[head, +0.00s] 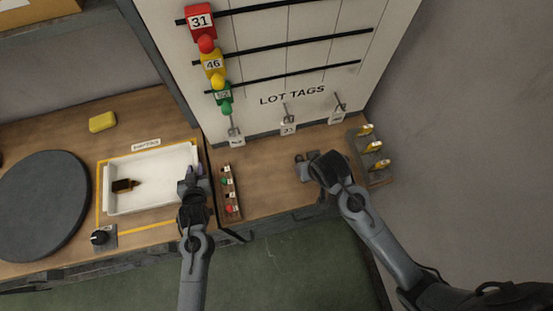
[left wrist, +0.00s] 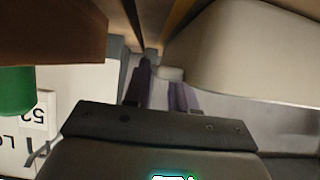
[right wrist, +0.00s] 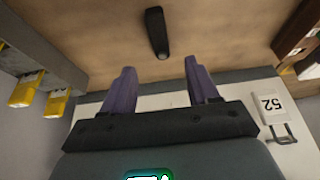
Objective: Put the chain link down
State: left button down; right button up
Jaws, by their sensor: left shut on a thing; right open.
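My left gripper (head: 195,172) is at the right rim of the white tray (head: 108,192), beside the narrow tag rack. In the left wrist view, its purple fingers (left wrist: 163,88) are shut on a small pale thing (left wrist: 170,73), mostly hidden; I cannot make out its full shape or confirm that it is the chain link. My right gripper (head: 312,168) is over the table's right part. In the right wrist view, its fingers (right wrist: 160,90) are spread with nothing between them. A small black piece (right wrist: 157,32) shows on the wood beyond them.
The narrow rack (head: 231,196) holds red and green pieces. The lot tags board (head: 290,70) stands behind. A holder with yellow pieces (head: 375,148) is at the right. A dark round disc (head: 40,205) is at the left.

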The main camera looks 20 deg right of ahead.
jog(key=shift+s+x, duration=0.15)
jog(key=shift+x, duration=2.3)
jog(key=shift+s+x, duration=0.1)
jog(key=shift+x, duration=2.35)
grip_shut()
